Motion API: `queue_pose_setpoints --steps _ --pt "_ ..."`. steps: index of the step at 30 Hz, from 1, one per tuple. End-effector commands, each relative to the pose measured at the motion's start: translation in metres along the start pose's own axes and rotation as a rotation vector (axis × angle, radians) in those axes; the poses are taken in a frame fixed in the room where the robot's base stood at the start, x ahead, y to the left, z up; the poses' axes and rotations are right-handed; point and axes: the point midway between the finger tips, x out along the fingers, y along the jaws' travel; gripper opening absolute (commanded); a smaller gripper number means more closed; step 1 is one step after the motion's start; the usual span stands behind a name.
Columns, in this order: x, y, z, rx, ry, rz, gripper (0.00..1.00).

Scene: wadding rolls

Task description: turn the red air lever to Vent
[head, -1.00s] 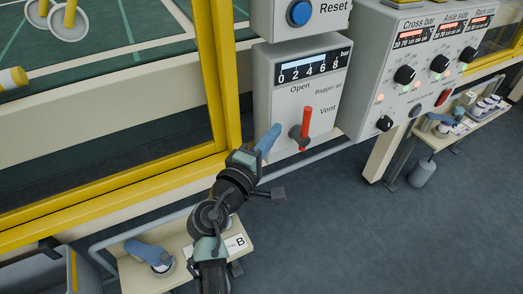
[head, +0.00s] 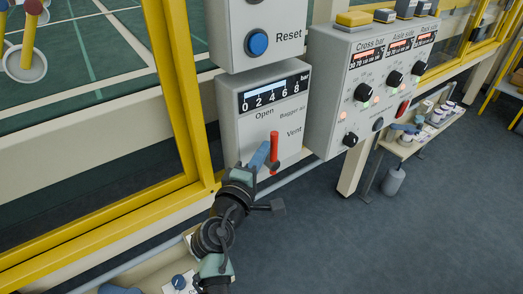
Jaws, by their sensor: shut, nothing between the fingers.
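The red air lever (head: 275,147) sits on the grey air box (head: 236,122) and its handle stands nearly upright from a dark hub. The "Open" label (head: 265,113) is above and slightly left of it. The "Vent" label (head: 294,131) is above and to its right. My gripper (head: 262,148) is shut and empty, its blue fingers just left of the red handle. They overlap the hub's left side in the picture; I cannot tell whether they touch the lever.
A bar gauge (head: 275,92) tops the air box, under a blue Reset button (head: 257,43). A control panel (head: 350,75) with black knobs stands to the right. A yellow frame post (head: 173,90) is close on the left. A pipe (head: 300,176) runs below the box.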

Motion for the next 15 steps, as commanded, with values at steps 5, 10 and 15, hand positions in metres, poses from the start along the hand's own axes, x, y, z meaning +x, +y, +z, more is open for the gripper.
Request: queue_pose_setpoints --steps 5,10,15 --pt "0.0019 0.0034 0.0014 0.016 -0.001 -0.026 0.0" --pt "0.003 0.0047 0.0021 0.028 -0.001 -0.042 0.0" --pt "0.0044 0.0064 0.0031 0.04 -0.001 -0.061 0.0"
